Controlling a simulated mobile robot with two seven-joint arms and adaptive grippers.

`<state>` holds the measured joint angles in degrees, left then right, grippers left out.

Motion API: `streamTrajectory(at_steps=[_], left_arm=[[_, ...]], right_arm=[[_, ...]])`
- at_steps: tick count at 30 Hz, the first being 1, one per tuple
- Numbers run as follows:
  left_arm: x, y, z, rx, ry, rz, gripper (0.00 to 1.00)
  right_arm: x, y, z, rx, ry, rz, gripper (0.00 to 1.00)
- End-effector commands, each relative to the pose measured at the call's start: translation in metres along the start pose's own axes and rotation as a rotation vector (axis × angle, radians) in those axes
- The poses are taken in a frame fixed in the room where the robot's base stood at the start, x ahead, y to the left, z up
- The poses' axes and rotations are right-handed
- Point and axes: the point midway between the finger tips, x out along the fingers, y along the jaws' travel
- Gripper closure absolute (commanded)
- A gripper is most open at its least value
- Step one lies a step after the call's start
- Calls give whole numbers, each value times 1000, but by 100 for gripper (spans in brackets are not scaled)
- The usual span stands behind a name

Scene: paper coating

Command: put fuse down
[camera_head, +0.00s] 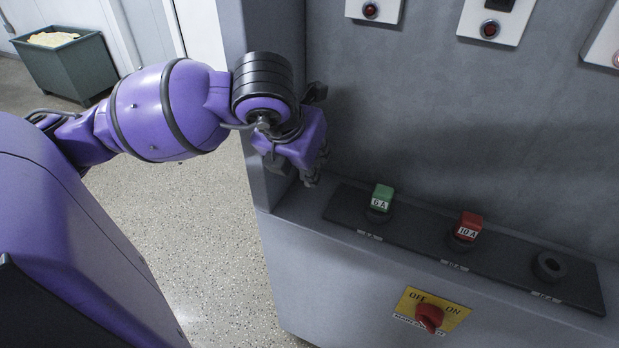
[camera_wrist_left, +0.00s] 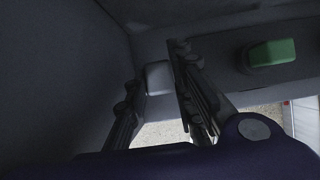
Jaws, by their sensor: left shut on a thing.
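My left gripper (camera_head: 312,175) is at the left end of the cabinet ledge, close to the side wall and left of the fuse strip. In the left wrist view its fingers (camera_wrist_left: 158,85) are shut on a pale grey block, the fuse (camera_wrist_left: 158,76). A green 6 A fuse (camera_head: 381,197) and a red 10 A fuse (camera_head: 467,226) stand in sockets on the dark strip (camera_head: 420,233). The round socket at the right end (camera_head: 549,266) is empty. The green fuse also shows in the wrist view (camera_wrist_left: 272,53). My right gripper is not in view.
A red rotary switch (camera_head: 430,316) on a yellow plate sits on the cabinet front below the strip. Indicator panels (camera_head: 490,27) are on the back wall above. A green bin (camera_head: 68,66) stands far left on the speckled floor.

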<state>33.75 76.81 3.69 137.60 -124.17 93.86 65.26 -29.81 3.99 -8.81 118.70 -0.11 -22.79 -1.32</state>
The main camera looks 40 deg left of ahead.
Motion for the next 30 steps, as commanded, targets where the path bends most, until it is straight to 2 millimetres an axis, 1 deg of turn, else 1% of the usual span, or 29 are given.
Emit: streamTrajectory(at_steps=[3, 6, 9, 20, 21, 24, 25, 30], left_arm=[[14, 4, 1, 0, 4, 2, 100], [28, 3, -8, 0, 5, 1, 100], [37, 3, -12, 0, 2, 0, 100], [42, 3, -15, 1, 1, 1, 100], [42, 3, -15, 1, 2, 1, 75], [41, 3, -15, 1, 1, 1, 62], [41, 3, -15, 1, 1, 1, 59], [41, 3, -15, 1, 1, 1, 59]], right_arm=[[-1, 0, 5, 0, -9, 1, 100], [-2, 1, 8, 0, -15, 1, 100], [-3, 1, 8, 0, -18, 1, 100], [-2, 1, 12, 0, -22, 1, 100], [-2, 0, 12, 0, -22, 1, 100], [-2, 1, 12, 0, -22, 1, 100], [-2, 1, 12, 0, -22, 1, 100], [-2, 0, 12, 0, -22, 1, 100]])
